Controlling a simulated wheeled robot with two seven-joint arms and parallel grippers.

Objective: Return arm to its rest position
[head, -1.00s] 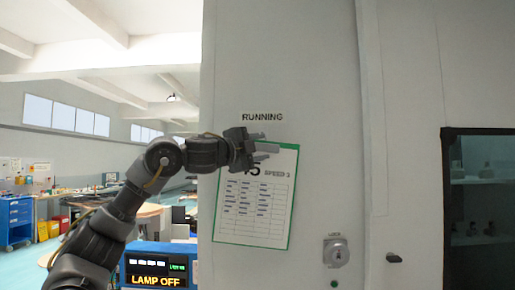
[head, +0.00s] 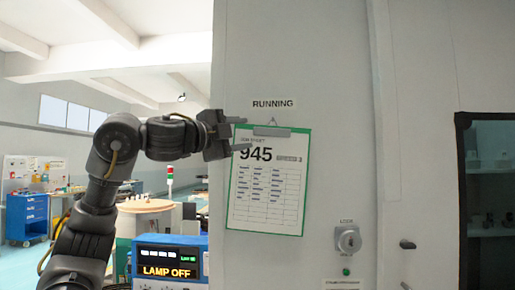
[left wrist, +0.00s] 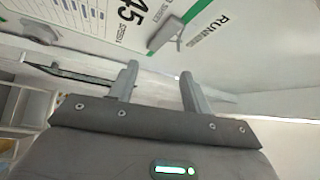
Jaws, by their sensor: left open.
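My left gripper (head: 238,133) is open and empty in the head view, at the left edge of a clipboard sheet (head: 268,200) that hangs on the grey wall panel. The sheet has a green border, the number 945 and a table. A metal clip (head: 271,131) sits at its top, under a "RUNNING" label (head: 273,104). In the left wrist view the two fingers (left wrist: 158,85) stand apart with nothing between them. The sheet (left wrist: 95,20) and its clip (left wrist: 166,32) show beyond them. My right gripper is not in view.
A key lock (head: 348,240) and a dark knob (head: 407,244) are on the panel at lower right, beside a dark glass cabinet (head: 490,200). A blue unit reading "LAMP OFF" (head: 168,262) stands below my arm. A round table (head: 145,205) and a blue drawer cart (head: 27,218) are further back.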

